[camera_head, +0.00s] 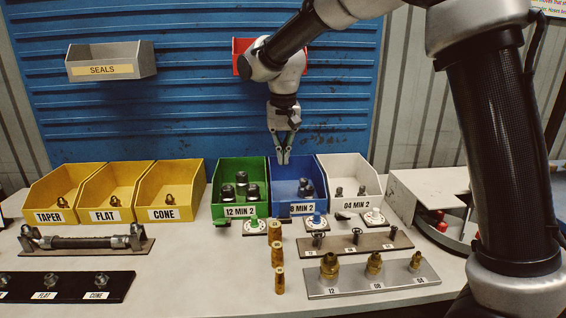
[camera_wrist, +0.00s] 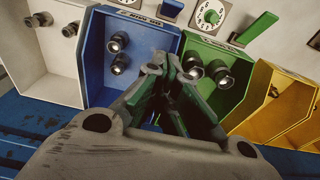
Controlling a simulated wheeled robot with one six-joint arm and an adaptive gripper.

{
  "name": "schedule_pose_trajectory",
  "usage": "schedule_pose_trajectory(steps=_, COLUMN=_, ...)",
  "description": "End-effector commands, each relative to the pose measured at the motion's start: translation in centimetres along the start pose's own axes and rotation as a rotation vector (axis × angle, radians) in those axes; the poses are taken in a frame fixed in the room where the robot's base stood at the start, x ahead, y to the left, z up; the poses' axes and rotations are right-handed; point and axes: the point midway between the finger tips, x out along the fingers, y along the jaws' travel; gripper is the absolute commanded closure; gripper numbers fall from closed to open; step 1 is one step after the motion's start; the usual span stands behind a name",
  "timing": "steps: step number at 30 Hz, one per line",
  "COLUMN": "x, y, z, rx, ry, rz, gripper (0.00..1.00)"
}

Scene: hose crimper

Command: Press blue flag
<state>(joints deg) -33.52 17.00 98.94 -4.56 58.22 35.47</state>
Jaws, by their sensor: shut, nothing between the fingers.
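A small blue flag (camera_wrist: 172,8) shows at the top edge of the wrist view, in front of the blue bin (camera_wrist: 100,70) and beside a dial plate with a green knob (camera_wrist: 210,14). In the head view I cannot make the flag out clearly. The blue bin, marked with a label ending in "MIN 2", is there too (camera_head: 312,172); it holds dark fittings. My gripper (camera_head: 283,160) points down over the back of this bin, its fingers together and empty. The fingers also show in the wrist view (camera_wrist: 170,64), between the blue and green bins.
A green bin (camera_head: 228,173) stands left and a white bin (camera_head: 345,172) right. A green flag (camera_wrist: 257,28) shows too. Brass fittings (camera_head: 277,253) and racks occupy the front table.

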Motion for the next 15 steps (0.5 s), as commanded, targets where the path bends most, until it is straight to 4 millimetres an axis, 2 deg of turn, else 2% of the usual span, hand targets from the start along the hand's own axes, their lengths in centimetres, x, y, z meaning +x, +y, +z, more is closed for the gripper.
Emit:
schedule_pose_trajectory(steps=10, x=7.5, y=0.1, z=0.1, rx=0.0, ry=-0.004, rz=0.003, gripper=1.0)
schedule_pose_trajectory(steps=11, x=8.0, y=0.1, z=0.1, rx=0.0, ry=-0.003, rz=0.002, gripper=1.0)
schedule_pose_trajectory(steps=15, x=8.5, y=0.0, z=2.1, rx=-0.002, ry=-0.001, rz=0.001, gripper=1.0)
